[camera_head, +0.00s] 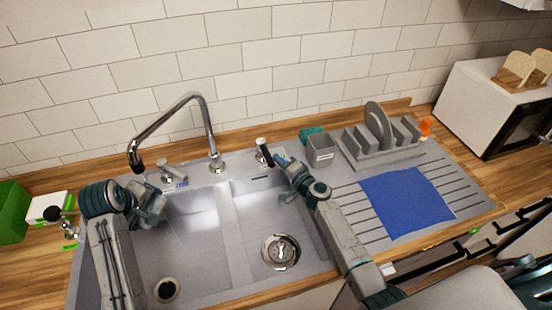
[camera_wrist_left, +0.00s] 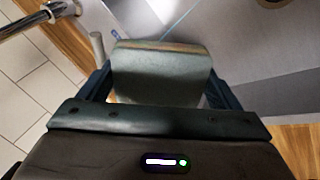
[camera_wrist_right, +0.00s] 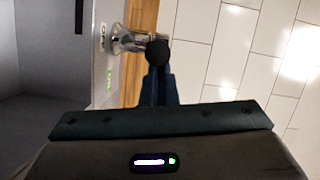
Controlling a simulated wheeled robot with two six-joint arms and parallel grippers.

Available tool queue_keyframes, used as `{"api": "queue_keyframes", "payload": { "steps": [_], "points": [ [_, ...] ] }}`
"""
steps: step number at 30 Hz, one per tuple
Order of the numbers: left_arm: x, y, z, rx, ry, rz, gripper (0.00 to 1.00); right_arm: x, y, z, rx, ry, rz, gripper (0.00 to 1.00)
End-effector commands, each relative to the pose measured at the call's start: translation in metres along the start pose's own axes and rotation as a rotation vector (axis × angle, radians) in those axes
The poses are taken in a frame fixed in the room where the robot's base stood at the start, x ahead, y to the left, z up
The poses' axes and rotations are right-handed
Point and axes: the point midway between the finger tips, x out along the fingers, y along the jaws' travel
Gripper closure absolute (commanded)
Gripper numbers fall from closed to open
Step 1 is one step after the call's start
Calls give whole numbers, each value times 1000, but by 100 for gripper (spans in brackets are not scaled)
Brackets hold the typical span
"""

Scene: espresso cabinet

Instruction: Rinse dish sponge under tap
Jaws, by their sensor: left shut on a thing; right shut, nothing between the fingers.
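A grey-green sponge (camera_wrist_left: 160,75) is between the fingers of my left gripper (camera_head: 155,203), which is shut on it over the left basin. In the head view the gripper mostly hides the sponge. The chrome tap (camera_head: 207,120) arches over the sink, its dark nozzle (camera_head: 137,163) just above and left of my left gripper. I cannot make out running water. My right gripper (camera_head: 284,163) is shut and empty beside the black-tipped tap handle (camera_head: 263,152). In the right wrist view the handle's black knob (camera_wrist_right: 157,52) is just beyond the closed fingertips; contact is unclear.
A grey cup (camera_head: 320,152) and a dish rack (camera_head: 375,150) with a plate stand behind the sink. A blue cloth (camera_head: 405,203) lies on the drainboard. A green box (camera_head: 10,212) is at the far left. The right basin's floor (camera_head: 262,215) is clear.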

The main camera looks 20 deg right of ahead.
Motion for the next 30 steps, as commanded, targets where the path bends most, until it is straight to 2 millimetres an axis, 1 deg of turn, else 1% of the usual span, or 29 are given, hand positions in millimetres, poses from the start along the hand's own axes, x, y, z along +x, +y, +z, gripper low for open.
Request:
{"api": "queue_keyframes", "payload": {
  "steps": [1,3,13,17,20,22,23,24,30],
  "points": [
    [0,0,0,0,0,0,33,0,-1,6,2,-2,-1,100],
    [0,0,0,0,0,0,33,0,-2,8,0,-3,-1,100],
    [0,0,0,0,0,0,33,0,-2,8,0,-4,-1,100],
    [0,0,0,0,0,0,33,-3,-1,-1,-1,-4,0,100],
    [0,0,0,0,0,0,33,-8,-1,-17,-2,-3,0,100],
    [0,0,0,0,0,0,33,-13,-1,-32,-3,-3,0,100],
    [0,0,0,0,0,0,33,-18,0,-35,-1,-4,0,100],
    [0,0,0,0,0,0,33,-29,1,-30,0,-5,2,100],
    [0,0,0,0,0,0,33,-72,-1,-26,0,-4,0,100]
  ]
}}
